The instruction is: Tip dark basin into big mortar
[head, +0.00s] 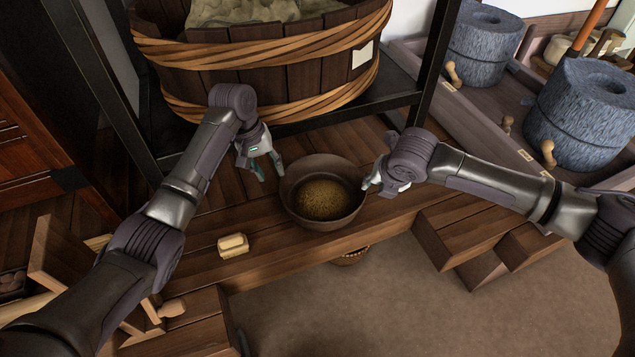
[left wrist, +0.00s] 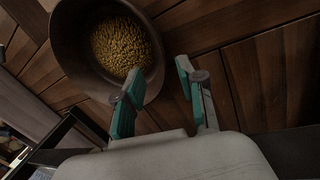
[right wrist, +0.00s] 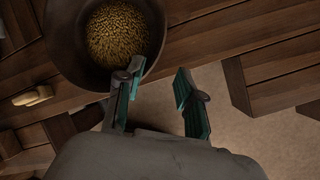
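The dark basin (head: 318,168), a round brown bowl with golden grain (head: 324,201) in it, stands upright on the plank bench. It also shows in the left wrist view (left wrist: 70,45) and right wrist view (right wrist: 66,35). My left gripper (head: 262,170) is open just left of the basin, its fingers apart with nothing between them. My right gripper (head: 370,185) is open at the right rim. In the right wrist view one finger overlaps the basin's edge; I cannot tell whether it touches. I cannot make out the big mortar for certain in any view.
A large wooden tub (head: 255,60) with pale contents stands on a black rack behind. Stone querns (head: 582,112) stand at the right. A small yellowish block (head: 233,245) lies on the bench (head: 275,258) left of the basin. Wooden steps (head: 470,235) are at the right front.

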